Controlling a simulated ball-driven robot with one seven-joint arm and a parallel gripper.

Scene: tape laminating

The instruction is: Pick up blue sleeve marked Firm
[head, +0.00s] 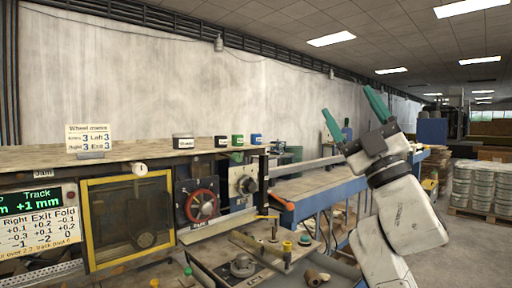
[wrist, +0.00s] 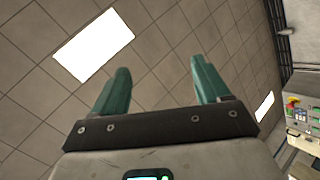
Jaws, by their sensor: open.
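A small blue sleeve (head: 256,139) stands on the shelf above the machine in the head view, at the right end of a short row. Its marking is too small to read. My gripper (head: 350,103) is raised to the right of the sleeve, pointing up, with its green fingers spread and nothing between them. In the wrist view my gripper (wrist: 157,85) is open and empty against the ceiling.
A green sleeve (head: 238,140), a black one (head: 221,141) and a larger black-topped box (head: 183,142) share the shelf (head: 130,152). A sign (head: 88,137) stands farther left. A red handwheel (head: 201,205) and a blue-edged table (head: 320,192) lie below.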

